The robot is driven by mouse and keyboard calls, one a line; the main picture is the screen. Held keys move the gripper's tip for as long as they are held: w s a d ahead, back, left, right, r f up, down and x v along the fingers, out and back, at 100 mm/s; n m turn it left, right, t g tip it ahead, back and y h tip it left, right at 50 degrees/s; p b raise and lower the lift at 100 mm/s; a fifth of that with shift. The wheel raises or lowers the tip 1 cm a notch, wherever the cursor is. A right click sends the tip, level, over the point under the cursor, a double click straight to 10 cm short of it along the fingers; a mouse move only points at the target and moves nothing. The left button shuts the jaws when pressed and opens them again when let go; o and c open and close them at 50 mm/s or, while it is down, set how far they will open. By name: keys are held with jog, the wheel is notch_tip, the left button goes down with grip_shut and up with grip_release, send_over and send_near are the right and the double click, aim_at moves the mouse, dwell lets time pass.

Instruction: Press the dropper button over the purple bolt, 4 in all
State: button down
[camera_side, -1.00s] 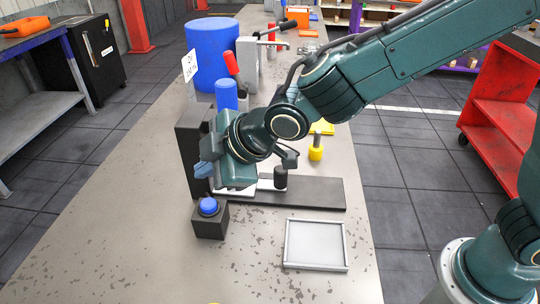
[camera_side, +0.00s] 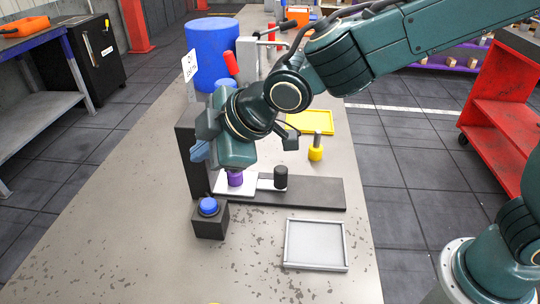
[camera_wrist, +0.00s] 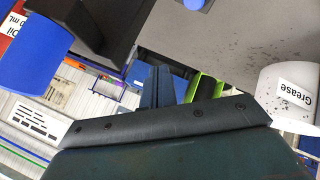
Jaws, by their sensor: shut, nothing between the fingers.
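The purple bolt (camera_side: 235,179) stands upright on a white plate (camera_side: 255,189) in the side view, directly below my wrist. A blue button (camera_side: 208,205) sits on a small black box (camera_side: 211,222) in front of the black stand (camera_side: 186,155); it also shows at the top edge of the wrist view (camera_wrist: 194,4). My gripper (camera_side: 199,151) is shut and empty, its bluish fingers pointing left, above and behind the button box and apart from it. The fingers (camera_wrist: 158,85) also show together in the wrist view. My wrist hides most of the blue cylinder (camera_side: 226,82) behind.
A black knob (camera_side: 280,177) stands on the dark base bar (camera_side: 320,194). A yellow part (camera_side: 315,153) and yellow tray (camera_side: 311,122) lie behind it. An empty grey tray (camera_side: 316,246) sits in front. The bench's front left is clear.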

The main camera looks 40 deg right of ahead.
aim_at(213, 204)
jog(key=shift+f, duration=4.35)
jog(key=shift+f, duration=0.95)
jog(key=shift+r, duration=0.95)
jog(key=shift+r, duration=0.1)
jog(key=shift+r, duration=2.4)
